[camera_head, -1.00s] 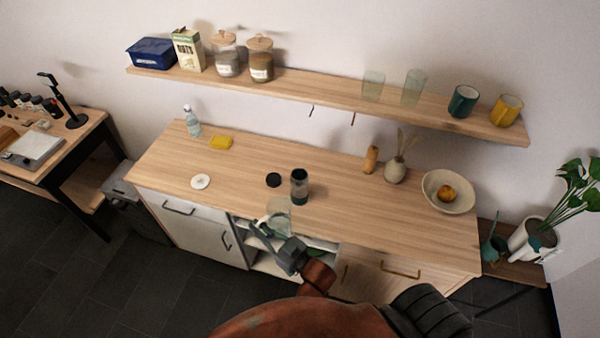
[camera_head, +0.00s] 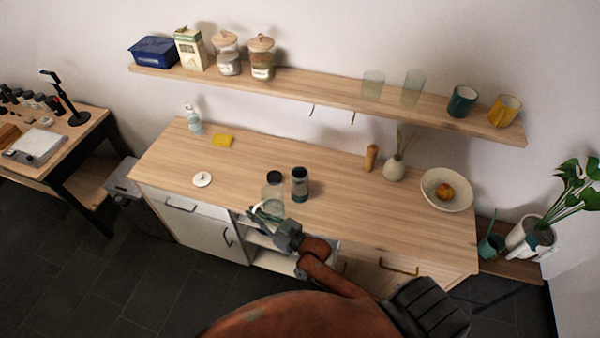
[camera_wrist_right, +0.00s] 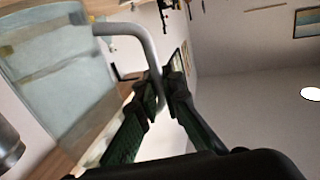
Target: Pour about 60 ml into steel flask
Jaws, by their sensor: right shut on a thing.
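My right gripper (camera_head: 268,218) is shut on the handle of a clear glass jug (camera_head: 272,194) at the front edge of the counter. In the right wrist view the fingers (camera_wrist_right: 164,88) close around the jug's grey handle, with the glass wall (camera_wrist_right: 62,80) to the left. The jug looks about upright in the head view; its liquid level is unclear. The steel flask (camera_head: 300,187), a dark-topped grey cylinder, stands upright on the counter just right of the jug, apart from it. A metal surface (camera_wrist_right: 8,148) shows at the wrist view's left edge. My left gripper is out of view.
A black disc (camera_head: 274,176) lies behind the jug. A white round thing (camera_head: 202,179), yellow sponge (camera_head: 222,140) and clear bottle (camera_head: 194,120) are left. A wooden shaker (camera_head: 370,158), vase (camera_head: 394,168) and bowl (camera_head: 446,202) are right. A shelf (camera_head: 320,101) hangs above.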

